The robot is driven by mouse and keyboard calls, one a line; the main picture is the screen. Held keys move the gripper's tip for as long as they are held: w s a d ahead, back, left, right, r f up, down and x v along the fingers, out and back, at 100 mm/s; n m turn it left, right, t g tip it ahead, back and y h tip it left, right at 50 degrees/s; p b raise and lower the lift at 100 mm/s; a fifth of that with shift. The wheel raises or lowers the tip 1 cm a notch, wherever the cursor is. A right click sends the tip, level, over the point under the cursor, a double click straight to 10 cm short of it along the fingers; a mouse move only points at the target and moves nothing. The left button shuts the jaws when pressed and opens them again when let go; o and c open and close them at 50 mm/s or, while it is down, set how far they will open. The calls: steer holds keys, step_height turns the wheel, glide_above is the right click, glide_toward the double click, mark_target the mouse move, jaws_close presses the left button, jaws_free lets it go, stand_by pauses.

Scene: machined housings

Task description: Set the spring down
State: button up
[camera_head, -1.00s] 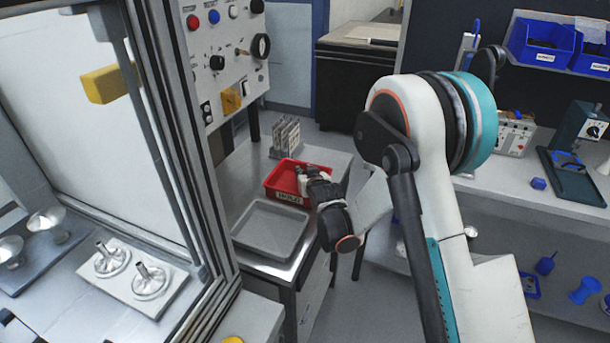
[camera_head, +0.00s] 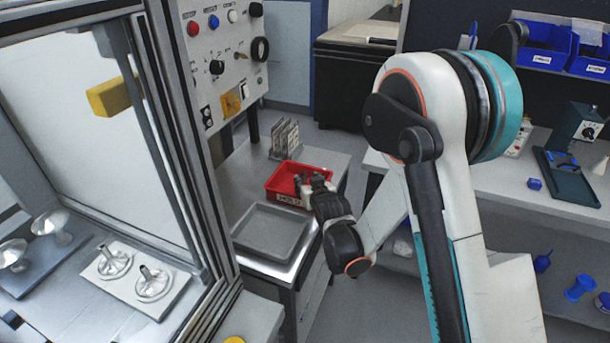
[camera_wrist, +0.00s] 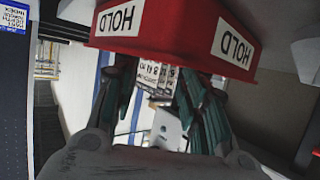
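The spring does not show clearly in either view. The red tray labelled HOLD (camera_head: 283,184) stands on the side table, and its red wall also fills the top of the wrist view (camera_wrist: 190,42). My gripper (camera_head: 305,182) is at the tray's right front part in the head view. In the wrist view the two dark green fingers of my gripper (camera_wrist: 158,82) stand apart with a see-through gap between them. Their tips are partly hidden by the tray, and no spring shows in the gap.
An empty grey tray (camera_head: 262,232) lies in front of the red tray. A rack of upright plates (camera_head: 286,138) stands behind it. A machine enclosure with a control panel (camera_head: 222,60) is at left. A workbench (camera_head: 490,180) is at right, with floor between.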

steer(key=v, duration=0.6)
steer(key=shift+s+d+r+p, duration=0.1)
steer(key=shift+s+p, duration=0.15)
steer(key=shift+p, duration=0.15)
